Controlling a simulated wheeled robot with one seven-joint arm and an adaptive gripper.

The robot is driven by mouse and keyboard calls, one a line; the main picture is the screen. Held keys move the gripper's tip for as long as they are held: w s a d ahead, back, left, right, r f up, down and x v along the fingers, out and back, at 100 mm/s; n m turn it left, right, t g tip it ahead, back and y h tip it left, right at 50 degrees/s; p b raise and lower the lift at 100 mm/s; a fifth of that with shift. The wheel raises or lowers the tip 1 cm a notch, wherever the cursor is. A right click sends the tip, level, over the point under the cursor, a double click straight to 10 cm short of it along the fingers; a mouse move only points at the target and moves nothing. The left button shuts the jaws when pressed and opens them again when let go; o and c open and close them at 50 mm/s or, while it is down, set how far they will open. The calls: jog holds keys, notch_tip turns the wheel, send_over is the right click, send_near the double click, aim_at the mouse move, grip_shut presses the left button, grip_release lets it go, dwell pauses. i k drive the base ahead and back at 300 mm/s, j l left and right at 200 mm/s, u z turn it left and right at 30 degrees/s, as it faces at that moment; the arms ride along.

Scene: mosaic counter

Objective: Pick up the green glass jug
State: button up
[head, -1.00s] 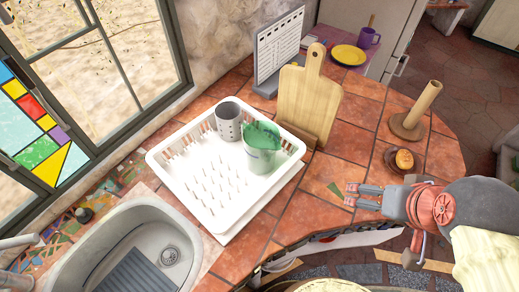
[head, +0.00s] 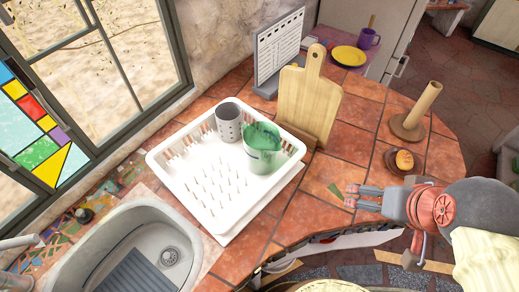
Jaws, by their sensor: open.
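The green glass jug (head: 263,150) stands in the right part of the white dish rack (head: 178,192). It is translucent green with a darker green top. My gripper (head: 349,196) is open and empty over the tiled counter, to the right of the rack and apart from the jug. Its fingers point left.
A grey perforated cutlery cup (head: 228,122) stands beside the jug in the rack. A wooden cutting board (head: 308,102) leans behind the jug. A paper towel holder (head: 416,112) and a bun on a small plate (head: 404,160) are at the right. A sink (head: 150,250) lies at lower left. Tiles between gripper and rack are clear.

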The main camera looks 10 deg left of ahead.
aim_at(261, 139)
jog(key=u, duration=0.9)
jog(key=k+u, duration=0.15)
jog(key=u, duration=0.25)
jog(key=k+u, duration=0.1)
jog(key=u, duration=0.3)
jog(key=k+j+u, duration=0.1)
jog(key=u, duration=0.3)
